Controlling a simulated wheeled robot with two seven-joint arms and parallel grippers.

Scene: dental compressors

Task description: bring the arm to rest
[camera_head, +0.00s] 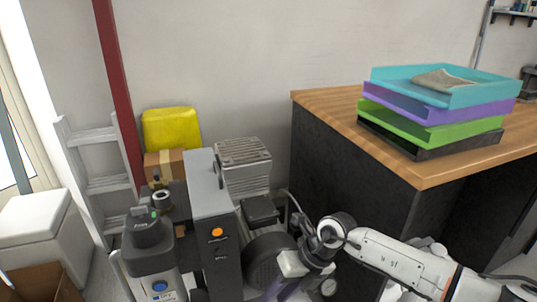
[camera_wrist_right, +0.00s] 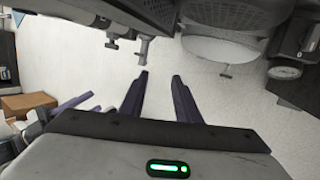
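My right arm comes in from the right in the head view. Its gripper (camera_head: 281,289) points down beside the dental compressor (camera_head: 211,225), near its dark round motor part. In the right wrist view the two dark purple fingers (camera_wrist_right: 160,76) stand apart with only pale floor between them, so the gripper is open and empty. Compressor parts (camera_wrist_right: 215,50) lie ahead of the fingertips there, with small valves hanging at the upper left.
A wood-topped bench (camera_head: 433,174) with stacked coloured trays (camera_head: 432,112) stands at the right. Behind the compressors are a yellow case (camera_head: 171,128), a cardboard box (camera_head: 164,165) and a ladder (camera_head: 98,160). A white box (camera_head: 35,228) stands at the left.

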